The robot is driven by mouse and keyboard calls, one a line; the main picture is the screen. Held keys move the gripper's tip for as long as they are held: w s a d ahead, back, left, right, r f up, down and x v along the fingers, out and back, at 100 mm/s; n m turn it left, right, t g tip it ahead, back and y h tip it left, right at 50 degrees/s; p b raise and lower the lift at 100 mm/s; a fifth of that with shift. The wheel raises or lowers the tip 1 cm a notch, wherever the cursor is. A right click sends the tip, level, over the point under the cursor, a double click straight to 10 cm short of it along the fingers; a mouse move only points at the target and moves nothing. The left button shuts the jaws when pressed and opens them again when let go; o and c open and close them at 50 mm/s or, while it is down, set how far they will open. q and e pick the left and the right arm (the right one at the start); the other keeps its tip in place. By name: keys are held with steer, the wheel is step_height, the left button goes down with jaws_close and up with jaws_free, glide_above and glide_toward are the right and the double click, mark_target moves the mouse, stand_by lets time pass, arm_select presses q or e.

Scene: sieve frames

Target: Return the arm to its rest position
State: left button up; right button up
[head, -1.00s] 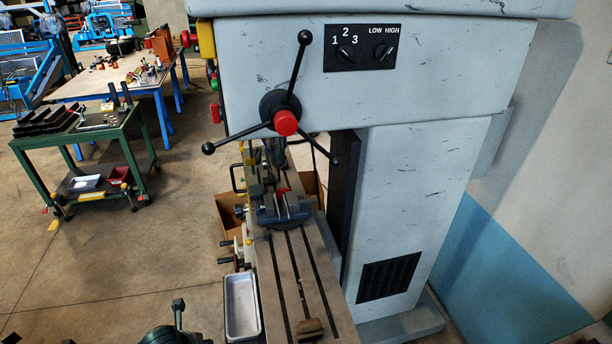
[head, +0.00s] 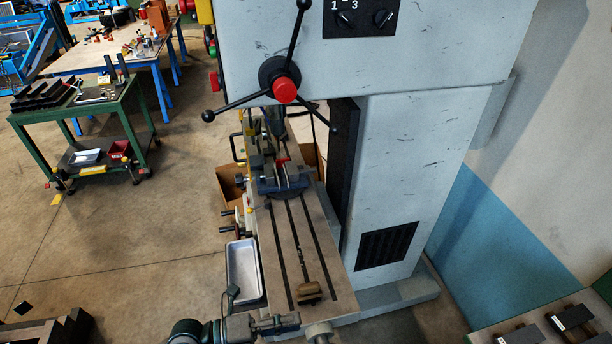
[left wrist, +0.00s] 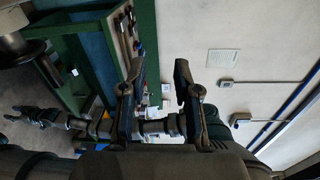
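My right gripper does not show in the head view.
The grey drill press (head: 430,160) has a slotted table (head: 315,255) with a blue vise (head: 282,180). A metal tray (head: 243,270) lies beside it. A green cart (head: 85,112) stands on the left. Open floor (head: 150,230) lies between. Dark blocks sit on a bench at bottom right.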

arm_select(q)
steer(key=w+a+r+n+t+y, duration=0.3)
steer(key=w+a+n+t, duration=0.15)
steer(key=n+t, duration=0.5)
steer(key=w+a+r+n+t+y, duration=0.3)
steer(key=w+a+r+n+t, duration=0.15)
steer(key=n+t, duration=0.45)
steer(key=a+f+n+g+y, duration=0.3)
steer(key=a+f+n+y, duration=0.35)
steer(key=f, duration=0.25)
steer(key=a+f+n+g+y, duration=0.45)
steer(key=f+n+y, duration=0.2)
steer(key=f, duration=0.25)
steer(key=s+d+f+n+g+h, duration=0.1)
steer(key=s+d+f+g+h, duration=0.15)
steer(key=s+f+g, duration=1.25)
steer(key=s+f+t, duration=0.1)
steer(key=s+f, duration=0.2)
steer(key=f, duration=1.2)
steer(key=s+f+t, duration=0.1)
steer(key=s+f, duration=0.2)
steer(key=f, duration=1.2)
steer(key=s+a+f+g, duration=0.1)
steer(key=s+a+f, duration=0.1)
steer(key=s+f, duration=1.4)
steer(key=shift+s+a, duration=0.4)
steer(key=shift+s, duration=0.05)
